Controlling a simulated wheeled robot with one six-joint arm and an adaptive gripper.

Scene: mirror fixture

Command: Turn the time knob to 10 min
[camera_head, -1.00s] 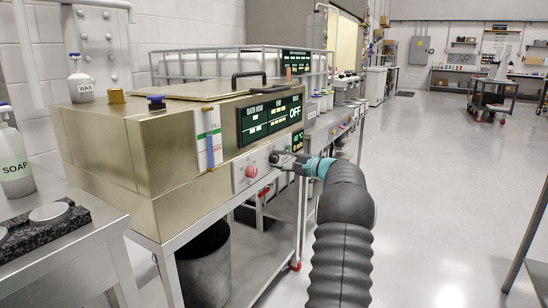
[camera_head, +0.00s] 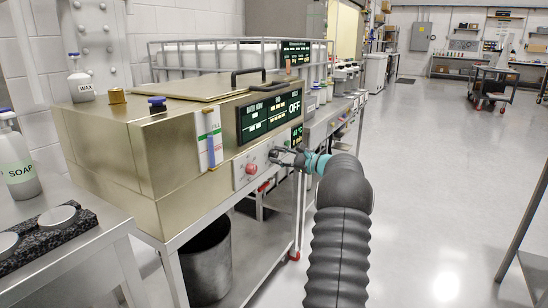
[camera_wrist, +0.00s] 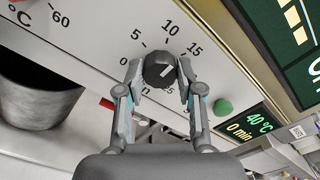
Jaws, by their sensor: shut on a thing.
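The dark round time knob (camera_wrist: 160,70) is on the pale panel in the wrist view, with a printed scale of 0, 5, 10 and 15 around it; a lower number is partly hidden. A short white mark shows on the knob's face, right of its middle; I cannot tell exactly which number it points to. My gripper (camera_wrist: 159,78) is shut on the knob, one finger on each side. In the head view my gripper (camera_head: 288,158) is at the machine's front panel and hides the knob. A small display (camera_wrist: 250,124) reads 40 °C and 0 min.
A green button (camera_wrist: 222,107) is close to the right finger. A red knob (camera_head: 251,168) is left of my gripper on the panel of the brass-coloured machine (camera_head: 110,150). A dark bin (camera_head: 207,262) stands below.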

